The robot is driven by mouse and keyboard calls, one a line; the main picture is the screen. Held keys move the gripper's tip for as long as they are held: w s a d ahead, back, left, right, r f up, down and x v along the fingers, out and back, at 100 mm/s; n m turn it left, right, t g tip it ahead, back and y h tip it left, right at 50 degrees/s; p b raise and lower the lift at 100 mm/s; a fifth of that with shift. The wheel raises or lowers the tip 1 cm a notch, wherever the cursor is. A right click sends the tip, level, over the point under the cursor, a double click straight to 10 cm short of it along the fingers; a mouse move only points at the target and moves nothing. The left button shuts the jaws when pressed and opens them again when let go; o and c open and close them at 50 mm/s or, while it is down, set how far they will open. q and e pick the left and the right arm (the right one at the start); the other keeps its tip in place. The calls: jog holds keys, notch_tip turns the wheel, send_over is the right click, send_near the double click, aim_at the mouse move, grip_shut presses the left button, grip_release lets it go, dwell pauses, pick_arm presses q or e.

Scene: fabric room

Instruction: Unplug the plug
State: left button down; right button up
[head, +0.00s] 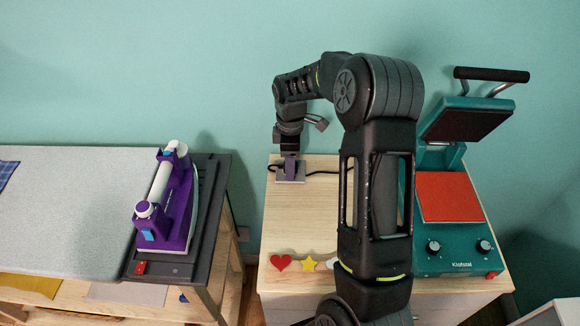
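A purple-grey plug (291,169) stands upright at a small grey socket plate (291,180) at the back left of the wooden cabinet top. A black cord runs beside it to both sides. My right gripper (289,153) points down from above, its tip right at the top of the plug. The fingers are small and dark here, so I cannot tell whether they grip the plug or only sit around or over it. My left gripper is not in view.
A teal heat press (457,259) with raised lid stands right on the cabinet (304,222). Red heart (281,262) and yellow star (310,263) shapes lie at the front. A purple iron (169,215) rests left on a dark stand by the ironing board (75,225).

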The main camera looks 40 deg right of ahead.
dwell(0.6)
grip_shut()
dwell(0.4)
jog(key=shift+r, duration=0.15)
dwell(0.4)
jog(key=shift+w+r+p, duration=0.1)
jog(key=shift+r+p, duration=1.3)
jog(key=shift+r, duration=0.5)
jog(key=shift+w+d+r+p, duration=0.1)
jog(key=shift+w+r+p, duration=0.1)
jog(key=shift+r+p, duration=0.6)
jog(key=shift+r, duration=0.35)
jog(key=shift+s+d, duration=0.1)
